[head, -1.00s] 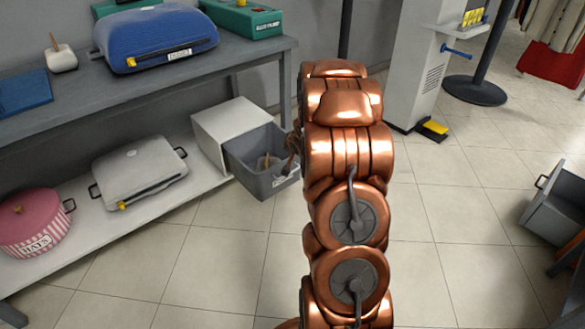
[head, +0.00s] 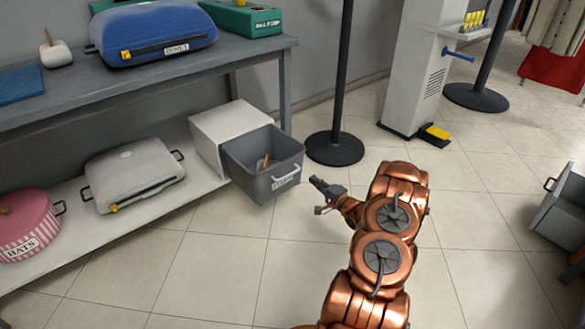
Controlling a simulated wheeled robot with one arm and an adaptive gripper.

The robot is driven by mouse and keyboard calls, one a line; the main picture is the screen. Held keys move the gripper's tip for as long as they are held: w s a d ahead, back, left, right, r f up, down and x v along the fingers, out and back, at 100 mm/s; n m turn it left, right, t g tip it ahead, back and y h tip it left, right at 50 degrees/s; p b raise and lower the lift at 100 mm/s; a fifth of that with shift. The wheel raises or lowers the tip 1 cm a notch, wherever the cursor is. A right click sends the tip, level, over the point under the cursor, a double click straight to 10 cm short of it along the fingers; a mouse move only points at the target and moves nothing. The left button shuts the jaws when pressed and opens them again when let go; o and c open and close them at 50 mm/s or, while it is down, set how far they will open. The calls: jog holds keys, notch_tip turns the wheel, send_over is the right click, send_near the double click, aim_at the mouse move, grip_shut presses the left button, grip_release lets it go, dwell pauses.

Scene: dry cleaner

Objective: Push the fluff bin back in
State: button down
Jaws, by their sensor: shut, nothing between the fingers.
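The lower shelf (head: 75,237) also holds a grey case (head: 135,175) and a pink striped hat box (head: 25,228). A black post base (head: 335,149) stands right of the bin. Another open drawer (head: 560,205) is at the far right. The floor in front is clear.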

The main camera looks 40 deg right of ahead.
aim_at(288, 160)
jog(key=w+b, duration=0.5)
jog(key=w, duration=0.7)
jog(key=shift+d, duration=0.1)
jog(key=shift+w+r, duration=0.2)
jog(key=shift+w, duration=0.45)
